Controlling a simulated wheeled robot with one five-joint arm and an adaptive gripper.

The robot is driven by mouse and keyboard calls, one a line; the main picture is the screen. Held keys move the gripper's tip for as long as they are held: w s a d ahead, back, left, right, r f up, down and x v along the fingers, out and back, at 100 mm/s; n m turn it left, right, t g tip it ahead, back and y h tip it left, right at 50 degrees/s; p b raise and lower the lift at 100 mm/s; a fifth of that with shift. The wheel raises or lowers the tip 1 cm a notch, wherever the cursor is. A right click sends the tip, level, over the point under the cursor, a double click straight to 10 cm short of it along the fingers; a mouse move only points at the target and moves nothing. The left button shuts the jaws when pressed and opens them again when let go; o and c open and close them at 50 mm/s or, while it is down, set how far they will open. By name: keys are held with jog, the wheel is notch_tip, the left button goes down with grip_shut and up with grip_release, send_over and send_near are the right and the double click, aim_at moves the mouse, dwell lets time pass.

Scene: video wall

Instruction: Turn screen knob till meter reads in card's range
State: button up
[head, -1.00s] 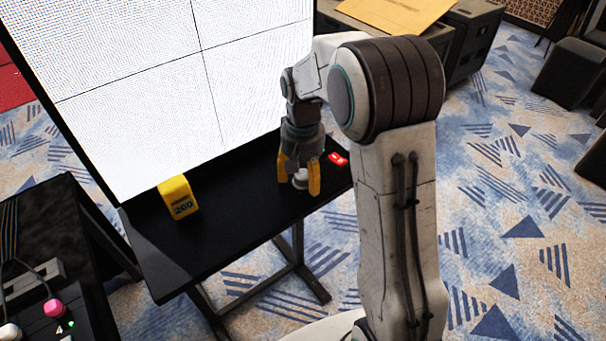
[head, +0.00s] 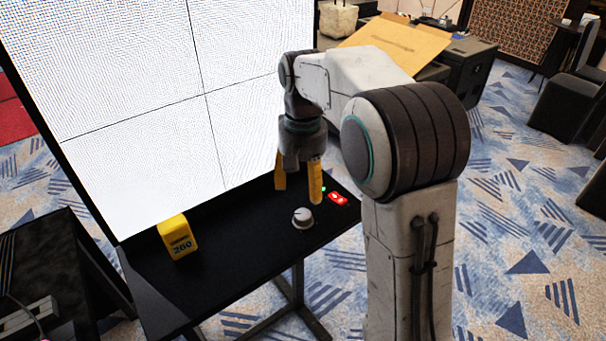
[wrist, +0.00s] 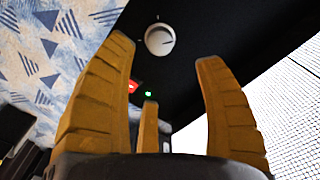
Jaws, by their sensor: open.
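A round light-grey knob (head: 302,218) stands on the black shelf (head: 235,245) below the big white screen (head: 150,110). In the wrist view the knob (wrist: 160,39) shows a dark pointer line towards its right side. My gripper (head: 298,194), with yellow fingers, is open and empty, raised above and behind the knob, apart from it. In the wrist view my gripper (wrist: 166,52) has its fingers spread. A yellow block (head: 178,238) on the shelf's left part bears "260" and a dark window; it looks like the meter. I cannot make out a card with a range.
A red piece with white marks (head: 338,198) and a small green light (head: 323,189) are on the shelf, right of the knob. A dark desk (head: 45,265) stands at the left. Dark cases (head: 455,75) and stools lie beyond on the patterned carpet.

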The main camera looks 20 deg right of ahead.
aim_at(304, 215)
jog(key=shift+r, duration=1)
jog(key=f+n, duration=0.1)
jog(key=w+f+n, duration=0.1)
jog(key=shift+f+t, duration=0.4)
jog(key=shift+s+f, duration=0.35)
jog(key=shift+f, duration=0.25)
jog(key=shift+s+f, duration=0.35)
jog(key=shift+f, duration=0.2)
jog(key=shift+n+g, duration=0.3)
jog(key=shift+n, duration=0.2)
jog(key=s, duration=0.1)
jog(key=s+f, duration=0.1)
jog(key=s, duration=0.2)
jog(key=shift+s+f, duration=0.2)
jog(key=shift+f, duration=0.2)
jog(key=s+r+t, duration=0.1)
jog(key=s+r, duration=0.1)
jog(key=s, duration=0.6)
jog(key=s+r+t, duration=0.2)
jog(key=s, duration=0.7)
jog(key=shift+t, duration=0.3)
